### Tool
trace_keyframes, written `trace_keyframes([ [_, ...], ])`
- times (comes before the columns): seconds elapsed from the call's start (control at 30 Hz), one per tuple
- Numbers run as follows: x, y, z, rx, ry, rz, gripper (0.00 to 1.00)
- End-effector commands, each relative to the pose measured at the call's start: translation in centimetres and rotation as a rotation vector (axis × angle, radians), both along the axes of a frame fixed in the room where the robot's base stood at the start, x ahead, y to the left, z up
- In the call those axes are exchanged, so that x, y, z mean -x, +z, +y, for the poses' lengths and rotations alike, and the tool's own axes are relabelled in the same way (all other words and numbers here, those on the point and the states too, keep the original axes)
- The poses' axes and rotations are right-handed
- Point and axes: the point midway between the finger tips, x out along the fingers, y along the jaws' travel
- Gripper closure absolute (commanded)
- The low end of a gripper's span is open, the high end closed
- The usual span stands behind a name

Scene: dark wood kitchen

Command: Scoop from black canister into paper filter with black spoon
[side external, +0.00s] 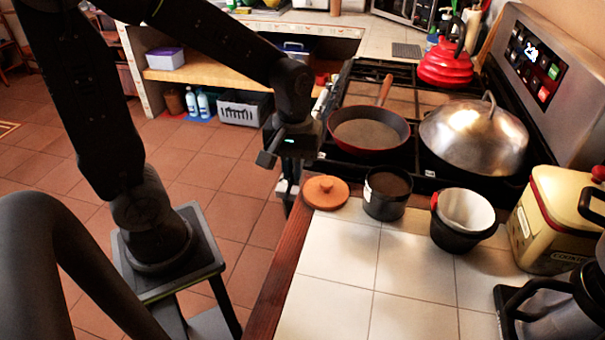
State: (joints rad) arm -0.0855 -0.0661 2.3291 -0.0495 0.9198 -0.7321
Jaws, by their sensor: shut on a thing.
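The black canister (384,207) stands open on the white tiled counter, with brown grounds inside. The white paper filter (467,208) sits in a black holder (458,238) to its right. My gripper (288,186) is left of the canister, by the counter's left edge, pointing down. It is shut on the black spoon (289,207), of which only a small dark part shows below the fingers. The spoon's bowl and what it may hold cannot be made out.
An orange-brown lid (326,192) lies left of the canister. Behind are a stove with a frying pan (369,131), a domed metal lid (474,137) and a red kettle (446,67). A cream tin (548,226) stands right.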

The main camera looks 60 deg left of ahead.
Motion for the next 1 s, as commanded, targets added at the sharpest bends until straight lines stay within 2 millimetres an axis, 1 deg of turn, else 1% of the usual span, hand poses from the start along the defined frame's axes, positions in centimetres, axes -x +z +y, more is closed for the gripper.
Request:
trace_keyframes([
  [0.03,-1.3,0.4,-0.6,0.027,0.033,0.022,1.0],
  [0.17,-5.3,1.9,-2.7,0.133,0.155,0.101,1.0],
  [0.3,-10.0,3.7,-5.7,0.282,0.287,0.187,1.0],
  [0.4,-13.0,4.9,-7.8,0.387,0.358,0.236,1.0],
  [0.5,-15.4,6.0,-9.5,0.472,0.405,0.272,1.0],
  [0.6,-16.9,6.7,-10.7,0.531,0.431,0.293,1.0],
  [0.7,-17.7,7.1,-11.3,0.562,0.442,0.305,1.0],
  [0.83,-18.0,7.0,-11.5,0.574,0.447,0.309,1.0],
  [1.0,-17.9,5.8,-11.5,0.572,0.448,0.31,1.0],
])
